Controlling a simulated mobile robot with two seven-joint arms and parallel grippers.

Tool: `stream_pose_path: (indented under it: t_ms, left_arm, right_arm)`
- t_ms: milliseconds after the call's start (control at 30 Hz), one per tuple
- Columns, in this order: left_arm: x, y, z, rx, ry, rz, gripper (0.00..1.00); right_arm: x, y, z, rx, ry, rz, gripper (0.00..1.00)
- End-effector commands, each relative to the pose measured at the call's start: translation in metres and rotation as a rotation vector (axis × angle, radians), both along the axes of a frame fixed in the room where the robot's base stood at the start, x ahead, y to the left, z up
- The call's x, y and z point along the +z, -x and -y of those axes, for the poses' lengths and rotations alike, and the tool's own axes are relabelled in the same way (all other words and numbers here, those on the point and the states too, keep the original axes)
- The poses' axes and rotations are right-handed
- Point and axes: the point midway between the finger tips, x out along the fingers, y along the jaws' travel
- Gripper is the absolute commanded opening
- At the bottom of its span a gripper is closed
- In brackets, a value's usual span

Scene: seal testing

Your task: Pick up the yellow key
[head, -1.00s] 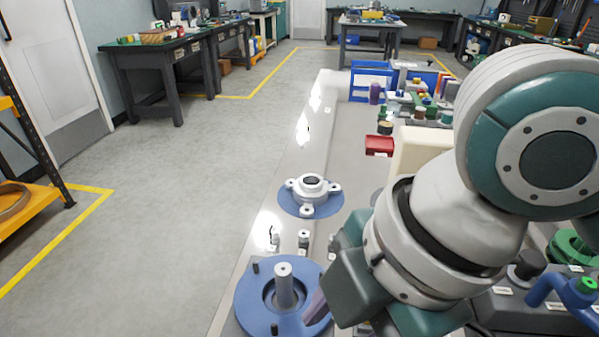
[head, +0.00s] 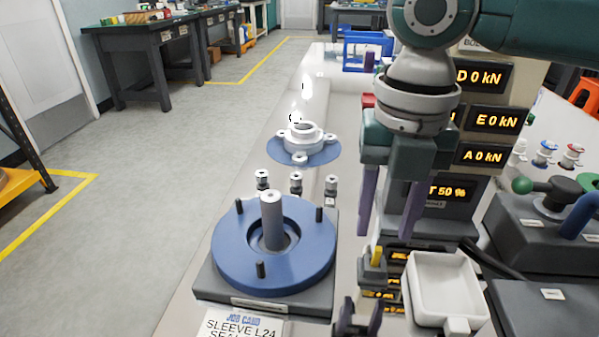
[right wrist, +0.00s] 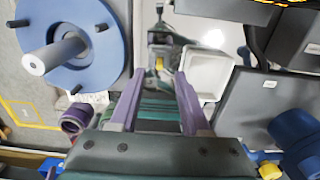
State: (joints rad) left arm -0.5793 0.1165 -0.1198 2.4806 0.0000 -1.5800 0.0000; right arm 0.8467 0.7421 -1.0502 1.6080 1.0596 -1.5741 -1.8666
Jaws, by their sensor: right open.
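The yellow key (head: 376,255) stands upright in a dark grey holder (head: 372,277), left of the white tray. It is small and also shows in the right wrist view (right wrist: 159,63), between and just beyond my fingertips. My right gripper (head: 388,236) points down above the holder. Its two purple fingers are spread, with nothing between them. In the right wrist view, its fingertips (right wrist: 158,77) lie on either side of the key's line, apart from it. My left gripper is not in view.
A blue round fixture (head: 313,262) with a grey post stands to the left. The white tray (head: 424,262) is close on the right. A dark forked part (head: 357,318) is near the bottom edge. Lit display panels (head: 480,118) and grey control boxes (head: 525,232) crowd the right.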

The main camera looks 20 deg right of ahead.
Motion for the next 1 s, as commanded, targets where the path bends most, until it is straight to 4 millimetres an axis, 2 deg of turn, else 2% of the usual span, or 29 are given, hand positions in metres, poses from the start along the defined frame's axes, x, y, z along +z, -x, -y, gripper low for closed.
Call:
stream_pose_path:
  t_ms: [33,200,533,933,1000]
  left_arm:
    - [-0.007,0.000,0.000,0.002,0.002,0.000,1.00]
    - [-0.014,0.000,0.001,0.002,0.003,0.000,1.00]
    - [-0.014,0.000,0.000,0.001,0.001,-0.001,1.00]
    - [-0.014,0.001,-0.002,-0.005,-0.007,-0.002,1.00]
    - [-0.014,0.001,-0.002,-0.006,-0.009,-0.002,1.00]
  right_arm:
    - [-0.015,0.001,-0.001,-0.001,0.000,-0.004,0.47]
    - [-0.040,0.001,0.000,-0.001,0.000,-0.002,0.47]
    - [-0.045,0.000,0.000,0.000,0.000,0.000,0.47]
    - [-0.045,0.000,0.000,0.000,0.000,0.000,0.02]
    - [-0.045,0.000,0.000,-0.001,0.000,0.000,0.00]
